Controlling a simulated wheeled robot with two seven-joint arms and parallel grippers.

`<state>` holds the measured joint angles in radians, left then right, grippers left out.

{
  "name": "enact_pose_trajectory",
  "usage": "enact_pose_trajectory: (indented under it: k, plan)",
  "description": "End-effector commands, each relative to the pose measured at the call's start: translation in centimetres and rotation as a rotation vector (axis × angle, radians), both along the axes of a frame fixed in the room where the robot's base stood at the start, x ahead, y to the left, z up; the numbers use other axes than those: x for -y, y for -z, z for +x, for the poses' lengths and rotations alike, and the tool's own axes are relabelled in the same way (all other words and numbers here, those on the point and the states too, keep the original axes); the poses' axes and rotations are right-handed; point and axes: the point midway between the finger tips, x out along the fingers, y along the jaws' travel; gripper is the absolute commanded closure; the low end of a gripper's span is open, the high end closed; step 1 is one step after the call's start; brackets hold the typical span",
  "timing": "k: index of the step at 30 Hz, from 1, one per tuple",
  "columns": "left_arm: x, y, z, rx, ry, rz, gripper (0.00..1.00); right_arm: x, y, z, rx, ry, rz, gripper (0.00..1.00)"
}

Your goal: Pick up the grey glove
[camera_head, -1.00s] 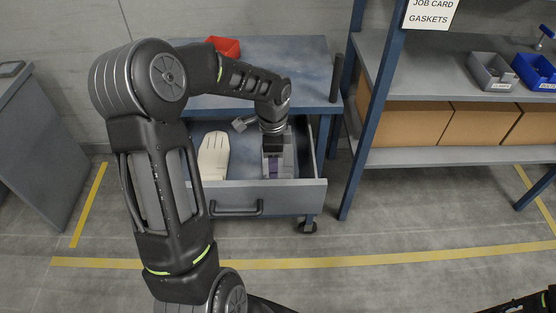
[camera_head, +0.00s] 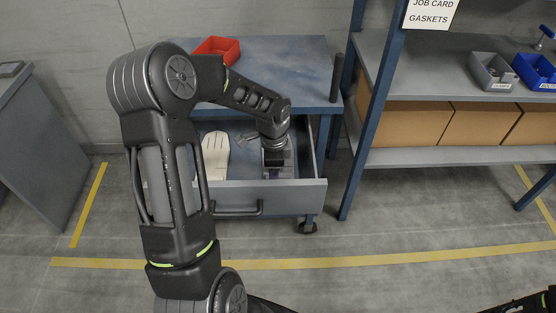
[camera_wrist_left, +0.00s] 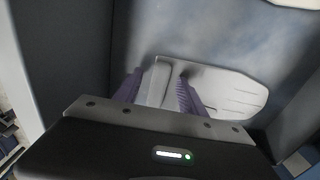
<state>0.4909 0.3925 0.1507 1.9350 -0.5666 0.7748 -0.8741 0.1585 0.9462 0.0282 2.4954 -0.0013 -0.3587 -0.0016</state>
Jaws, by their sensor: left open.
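A pale grey glove (camera_wrist_left: 225,90) lies flat in the open drawer, its finger end to the right in the left wrist view. My left gripper (camera_wrist_left: 158,92) is open, with its purple-sided fingers on either side of part of the glove. I cannot tell whether they touch it. In the head view my left gripper (camera_head: 278,170) points down into the drawer's right part and hides most of what is under it. A cream-white glove (camera_head: 215,158) lies to the left in the same drawer. My right gripper is not in view.
The drawer's front panel (camera_head: 290,197) and side walls stand close around my left gripper. The blue-grey tabletop (camera_head: 290,65) with a red bin (camera_head: 217,47) is above and behind. A shelf post (camera_head: 368,140) stands to the right.

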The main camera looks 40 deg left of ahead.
Motion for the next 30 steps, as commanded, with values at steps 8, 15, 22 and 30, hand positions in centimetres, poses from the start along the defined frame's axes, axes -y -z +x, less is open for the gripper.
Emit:
enact_pose_trajectory:
  k: [8, 15, 22, 30]
  plan:
    - [-0.01, -0.01, 0.01, 0.0, 0.0, 0.0, 0.69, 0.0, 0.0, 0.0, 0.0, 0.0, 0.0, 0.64]
    - [-0.01, -0.01, 0.01, 0.0, 0.0, 0.0, 0.89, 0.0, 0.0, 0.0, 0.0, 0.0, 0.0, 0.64]
    - [-0.01, -0.01, 0.01, 0.0, 0.0, 0.0, 1.0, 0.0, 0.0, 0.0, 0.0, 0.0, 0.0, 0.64]
    - [0.0, -0.02, 0.01, 0.0, 0.0, 0.0, 1.0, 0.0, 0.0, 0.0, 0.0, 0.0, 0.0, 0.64]
